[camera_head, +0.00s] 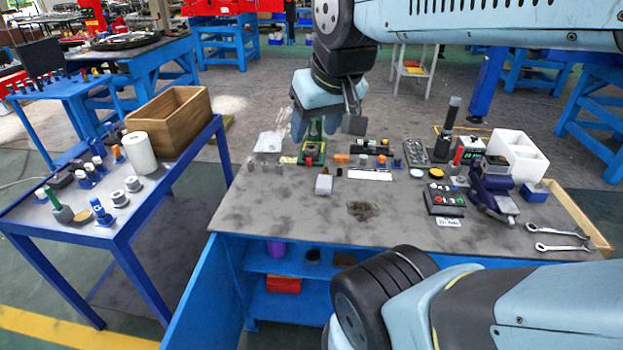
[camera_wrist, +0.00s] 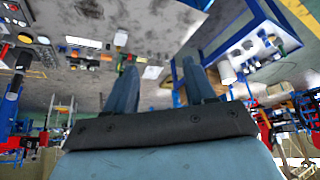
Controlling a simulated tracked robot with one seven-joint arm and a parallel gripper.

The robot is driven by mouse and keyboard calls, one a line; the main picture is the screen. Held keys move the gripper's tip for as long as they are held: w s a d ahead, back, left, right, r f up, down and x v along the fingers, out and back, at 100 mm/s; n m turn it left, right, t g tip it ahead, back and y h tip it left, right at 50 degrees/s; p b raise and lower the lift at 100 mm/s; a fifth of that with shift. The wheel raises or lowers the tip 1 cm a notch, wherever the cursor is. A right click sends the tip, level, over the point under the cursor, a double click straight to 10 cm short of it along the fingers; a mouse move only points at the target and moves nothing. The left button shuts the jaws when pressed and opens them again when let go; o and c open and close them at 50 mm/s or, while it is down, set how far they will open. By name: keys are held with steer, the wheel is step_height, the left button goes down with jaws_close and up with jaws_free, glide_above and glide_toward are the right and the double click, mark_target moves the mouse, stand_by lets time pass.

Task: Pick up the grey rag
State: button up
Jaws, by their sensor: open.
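A pale grey, crumpled, flat piece (camera_head: 269,141) lies at the back left of the workbench and looks most like the grey rag. A pale flat patch between the fingers in the wrist view (camera_wrist: 152,73) may be the same piece. A dark, ragged-edged patch (camera_head: 362,210) lies near the bench's front middle; I cannot tell whether it is cloth or a stain. It seems to show in the wrist view (camera_wrist: 90,8). My gripper (camera_head: 306,128) is above the bench's back edge, right of the pale piece. Its fingers (camera_wrist: 158,66) are apart and empty.
The workbench (camera_head: 290,215) holds a green-and-red tool (camera_head: 313,150), a small white block (camera_head: 324,184), a control box (camera_head: 444,200), a vise (camera_head: 494,187) and wrenches (camera_head: 558,231). A blue side table (camera_head: 122,228) with a wooden box (camera_head: 170,120) stands left. The front-left bench top is clear.

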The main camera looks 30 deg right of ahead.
steer(key=o, duration=0.6)
steer(key=shift+m+y, duration=0.6)
steer(key=shift+y, duration=0.1)
steer(key=w+f, duration=0.1)
steer(key=w, duration=0.3)
steer(key=w+f, duration=0.2)
steer(key=w, duration=0.2)
steer(key=w+f, duration=0.1)
steer(key=w, duration=0.3)
steer(key=shift+w+d+f, duration=0.2)
steer(key=shift+d+f, duration=0.15)
steer(key=m+h, duration=0.5)
steer(key=m, duration=0.1)
glide_above(324, 182)
steer(key=s+a, duration=0.4)
steer(key=s, duration=0.2)
step_height(324, 182, down, 26)
steer(key=shift+g, duration=0.3)
steer(key=shift+x, duration=6.4)
